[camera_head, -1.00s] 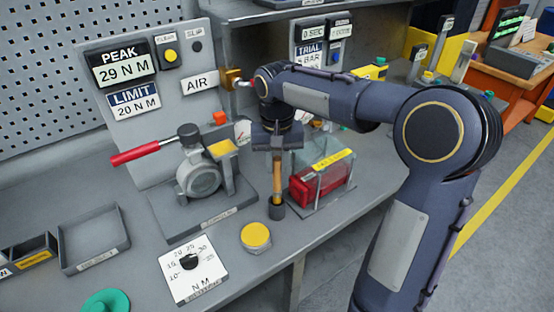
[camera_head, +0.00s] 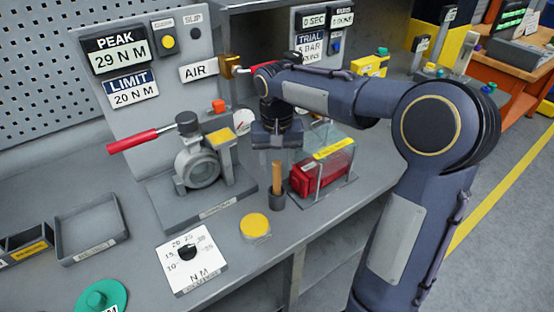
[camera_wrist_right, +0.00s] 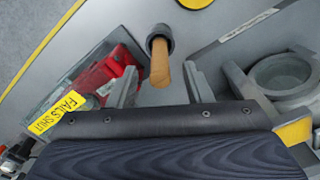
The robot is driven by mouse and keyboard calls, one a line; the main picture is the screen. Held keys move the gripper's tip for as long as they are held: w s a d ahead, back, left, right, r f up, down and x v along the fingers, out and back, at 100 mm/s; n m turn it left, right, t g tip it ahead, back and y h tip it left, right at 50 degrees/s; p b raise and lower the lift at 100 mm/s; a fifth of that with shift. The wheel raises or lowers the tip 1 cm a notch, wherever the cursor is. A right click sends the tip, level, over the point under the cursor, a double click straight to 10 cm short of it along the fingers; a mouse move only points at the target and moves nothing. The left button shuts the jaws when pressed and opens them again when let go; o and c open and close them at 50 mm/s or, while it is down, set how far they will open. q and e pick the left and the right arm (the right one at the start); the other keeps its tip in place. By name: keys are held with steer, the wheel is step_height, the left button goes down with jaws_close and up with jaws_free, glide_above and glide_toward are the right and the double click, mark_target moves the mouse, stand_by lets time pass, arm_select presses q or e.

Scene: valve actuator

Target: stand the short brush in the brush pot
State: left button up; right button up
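The short brush (camera_head: 277,176) stands in the brush pot (camera_head: 277,201), its wooden handle pointing up and tilted slightly. In the right wrist view the handle (camera_wrist_right: 160,62) comes out of the dark round pot (camera_wrist_right: 160,36). My right gripper (camera_wrist_right: 158,84) is open, its two fingers apart on either side of the handle's top end, not touching it. In the head view my right gripper (camera_head: 276,150) is just above the brush. The bristle end is hidden inside the pot. My left gripper is not in view.
A clear case with a red object (camera_head: 322,174) stands right of the pot. The valve with its red lever (camera_head: 134,141) is to the left. A yellow round button (camera_head: 255,226) and a white dial plate (camera_head: 192,258) lie in front. The bench edge is close to the pot.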

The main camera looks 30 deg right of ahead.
step_height(320, 180, up, 8)
steer(key=shift+f, duration=0.15)
stand_by(0.5)
stand_by(0.7)
steer(key=shift+s, duration=0.25)
steer(key=s+a+f+n+t+y, duration=0.1)
steer(key=s+a+f+t, duration=0.1)
steer(key=s, duration=0.5)
steer(key=s+a+f+n+t+y, duration=0.1)
steer(key=s+a+f, duration=0.2)
steer(key=s, duration=0.4)
steer(key=s+a+f+n+t+y, duration=0.1)
steer(key=s+a+f+t, duration=0.1)
steer(key=s+f, duration=0.2)
steer(key=s, duration=0.3)
steer(key=shift+s+a+t+y, duration=0.15)
steer(key=shift+s+t+y, duration=0.15)
steer(key=shift+y, duration=0.1)
steer(key=shift+f, duration=0.1)
steer(key=shift+c, duration=0.4)
